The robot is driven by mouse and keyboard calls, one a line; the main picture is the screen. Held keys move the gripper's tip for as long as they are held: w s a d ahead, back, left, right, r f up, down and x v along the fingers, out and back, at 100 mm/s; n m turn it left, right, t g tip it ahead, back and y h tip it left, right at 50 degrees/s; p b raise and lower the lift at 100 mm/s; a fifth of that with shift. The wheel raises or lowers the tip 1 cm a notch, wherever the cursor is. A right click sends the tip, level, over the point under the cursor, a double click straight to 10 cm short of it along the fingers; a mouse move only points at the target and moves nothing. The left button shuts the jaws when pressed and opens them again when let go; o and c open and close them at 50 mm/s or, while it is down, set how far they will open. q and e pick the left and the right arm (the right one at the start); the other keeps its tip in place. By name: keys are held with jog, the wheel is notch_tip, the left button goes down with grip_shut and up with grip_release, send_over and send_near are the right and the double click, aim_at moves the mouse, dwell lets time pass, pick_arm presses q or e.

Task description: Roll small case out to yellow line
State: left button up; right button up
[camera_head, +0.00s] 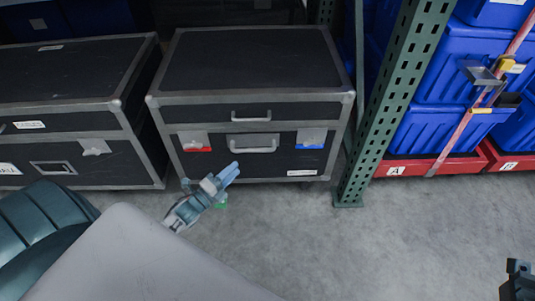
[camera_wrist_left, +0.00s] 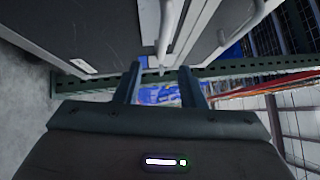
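A dark case with grey metal edging (camera_head: 250,70) stands in the middle of the head view, narrower than the case at its left. Its front has a lower pull handle (camera_head: 254,149), an upper handle, a red-tabbed latch (camera_head: 195,142) and a blue-tabbed latch (camera_head: 310,138). My left gripper (camera_head: 231,170) is in front of the case's lower front, below the lower handle. In the left wrist view its two fingers (camera_wrist_left: 159,82) are apart with nothing held, and a pale bar (camera_wrist_left: 177,25) shows beyond them. My right gripper (camera_head: 518,272) is partly cut off at the right edge. No yellow line shows.
A larger dark case (camera_head: 70,75) stands close at the left. A green perforated rack post (camera_head: 398,90) stands close at the right. Blue totes (camera_head: 435,130) sit on red bases beyond it. Grey concrete floor (camera_head: 400,235) is clear in front.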

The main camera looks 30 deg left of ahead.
aim_at(255, 149)
pick_arm(q)
jog(key=x, duration=0.5)
jog(key=b+x, duration=0.1)
jog(key=x, duration=0.5)
jog(key=shift+r, duration=0.2)
jog(key=shift+s, duration=0.1)
grip_shut()
